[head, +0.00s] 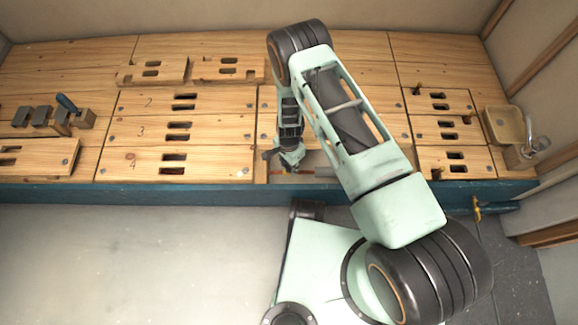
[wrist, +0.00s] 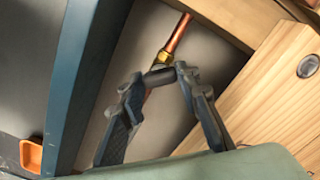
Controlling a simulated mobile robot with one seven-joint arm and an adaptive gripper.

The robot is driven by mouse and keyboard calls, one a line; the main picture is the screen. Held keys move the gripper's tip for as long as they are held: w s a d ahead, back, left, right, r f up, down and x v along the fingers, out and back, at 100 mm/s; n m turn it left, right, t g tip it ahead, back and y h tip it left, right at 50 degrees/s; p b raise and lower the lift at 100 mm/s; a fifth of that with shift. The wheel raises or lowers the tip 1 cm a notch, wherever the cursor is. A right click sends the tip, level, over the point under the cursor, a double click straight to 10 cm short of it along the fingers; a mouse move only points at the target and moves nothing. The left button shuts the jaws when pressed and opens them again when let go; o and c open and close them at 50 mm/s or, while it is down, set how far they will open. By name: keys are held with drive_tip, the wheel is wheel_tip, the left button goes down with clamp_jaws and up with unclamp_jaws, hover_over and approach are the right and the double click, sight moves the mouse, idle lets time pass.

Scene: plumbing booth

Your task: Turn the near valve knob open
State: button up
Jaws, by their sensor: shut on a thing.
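My gripper (head: 289,165) is down in an open bay near the front edge of the wooden bench. In the wrist view my gripper (wrist: 160,80) has its fingertips closed on a short dark piece, apparently the near valve knob (wrist: 159,77). The knob sits against a brass fitting (wrist: 163,58) on a copper pipe (wrist: 176,35). The fingers hide part of the knob, and its turned angle cannot be told. In the head view the copper pipe (head: 305,173) shows as a thin reddish line, and my arm covers much of the area to the right.
A blue front rail (head: 180,195) runs along the bench edge, close beside my gripper. Wooden slotted panels (head: 215,157) flank the bay. A yellow-handled valve (head: 477,208) is at the right below the bench.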

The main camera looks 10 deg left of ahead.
sight(289, 167)
drive_tip(key=n, duration=0.4)
drive_tip(key=shift+n+b, duration=0.4)
drive_tip(key=n, duration=0.4)
drive_tip(key=shift+n, duration=0.3)
drive_tip(key=o, duration=1.2)
drive_tip(key=shift+c, duration=0.2)
drive_tip(key=shift+r, duration=0.15)
wheel_tip(289, 167, up, 12)
